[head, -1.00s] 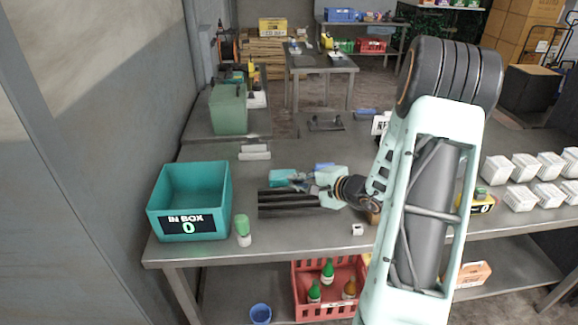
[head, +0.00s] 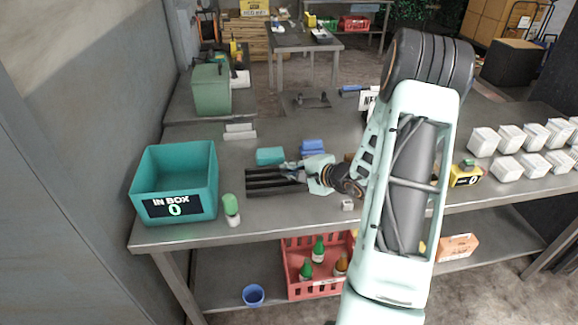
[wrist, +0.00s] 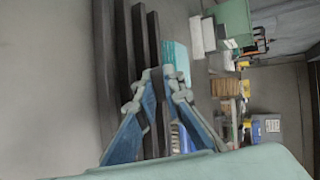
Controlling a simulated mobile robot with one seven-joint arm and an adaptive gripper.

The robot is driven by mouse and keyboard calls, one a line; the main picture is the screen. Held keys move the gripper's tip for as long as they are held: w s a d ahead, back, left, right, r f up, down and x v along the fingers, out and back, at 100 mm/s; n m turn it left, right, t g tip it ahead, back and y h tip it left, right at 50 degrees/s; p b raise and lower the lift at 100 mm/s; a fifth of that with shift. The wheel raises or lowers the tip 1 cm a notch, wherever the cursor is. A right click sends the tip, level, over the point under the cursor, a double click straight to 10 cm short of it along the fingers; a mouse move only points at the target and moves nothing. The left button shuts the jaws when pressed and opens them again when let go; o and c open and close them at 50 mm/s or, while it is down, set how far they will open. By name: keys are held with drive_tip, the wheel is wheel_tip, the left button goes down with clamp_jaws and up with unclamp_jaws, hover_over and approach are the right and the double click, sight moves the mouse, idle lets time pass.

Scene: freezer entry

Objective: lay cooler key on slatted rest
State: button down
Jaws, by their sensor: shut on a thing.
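The slatted rest (head: 262,184), a set of dark parallel bars, lies on the steel bench right of the teal box. Its bars (wrist: 127,60) also run up the left and middle of the wrist view. My gripper (head: 282,170) is at the rest's far edge, pointing left in the head view. In the wrist view its two blue-and-grey fingers (wrist: 165,76) come together in front of the bars. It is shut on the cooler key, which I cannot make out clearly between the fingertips. I cannot tell whether the key touches the bars.
A teal block (head: 270,156) and a blue block (head: 312,147) lie just behind the rest. A teal "IN BOX" (head: 178,158) and a green-capped bottle (head: 232,212) stand to its left. White cartons (head: 508,165) fill the right. The bench front is mostly clear.

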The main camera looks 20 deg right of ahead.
drive_tip(key=shift+f, duration=0.2)
drive_tip(key=c, duration=1.4)
unclamp_jaws()
drive_tip(key=shift+o, duration=0.2)
drive_tip(key=s+r+p, duration=0.2)
drive_tip(key=s+r, duration=0.2)
drive_tip(key=r, duration=0.3)
drive_tip(key=shift+s+r, duration=0.2)
drive_tip(key=shift+r, duration=0.05)
idle(0.5)
